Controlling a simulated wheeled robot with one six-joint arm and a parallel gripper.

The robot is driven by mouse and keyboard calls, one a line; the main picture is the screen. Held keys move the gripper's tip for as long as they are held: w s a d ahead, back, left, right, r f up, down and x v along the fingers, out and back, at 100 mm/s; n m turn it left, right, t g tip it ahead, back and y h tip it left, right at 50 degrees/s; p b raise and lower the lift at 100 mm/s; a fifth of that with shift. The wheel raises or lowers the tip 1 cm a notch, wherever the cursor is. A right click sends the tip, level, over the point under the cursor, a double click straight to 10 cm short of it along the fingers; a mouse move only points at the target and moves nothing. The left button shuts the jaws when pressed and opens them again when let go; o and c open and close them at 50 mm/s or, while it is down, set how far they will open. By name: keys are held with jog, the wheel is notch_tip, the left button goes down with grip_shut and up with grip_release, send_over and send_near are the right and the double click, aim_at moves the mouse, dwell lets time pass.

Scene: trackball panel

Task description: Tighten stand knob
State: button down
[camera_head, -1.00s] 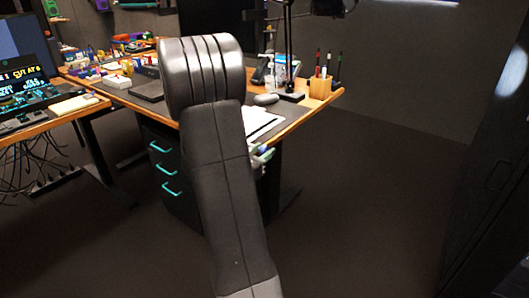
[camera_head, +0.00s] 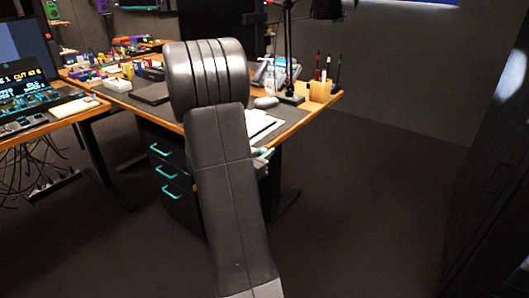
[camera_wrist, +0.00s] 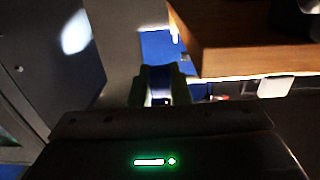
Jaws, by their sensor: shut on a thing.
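In the head view my own arm covers the middle of the picture and hides my gripper. A small pale piece shows beside my arm, just below the desk's front edge, too small to identify.
The wooden desk (camera_head: 312,110) stands behind my arm, with a lamp (camera_head: 288,50), pens and a wooden holder at its right end. A drawer unit (camera_head: 165,180) with teal handles is below. A wooden edge (camera_wrist: 250,45) is close right of my fingers. Floor at right is clear.

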jog(key=shift+r+p, duration=0.3)
jog(key=shift+p, duration=0.6)
jog(key=g+y+p, duration=0.1)
jog(key=p, duration=0.3)
jog(key=shift+r, duration=0.15)
jog(key=g+y+p, duration=0.2)
jog(key=g+p, duration=0.2)
jog(key=p, duration=1.1)
jog(key=shift+d+y, duration=0.1)
jog(key=shift+y, duration=0.3)
jog(key=p, duration=0.3)
jog(key=g+y+p, duration=0.1)
jog(key=p, duration=0.2)
jog(key=shift+f+g+p, duration=0.2)
jog(key=shift+g+p, duration=0.1)
jog(key=shift+f+g+p, duration=0.3)
jog(key=shift+f+p, duration=0.05)
jog(key=shift+p, duration=0.95)
jog(key=c, duration=1.4)
grip_release()
jog(key=shift+o, duration=0.2)
jog(key=shift+r, duration=0.1)
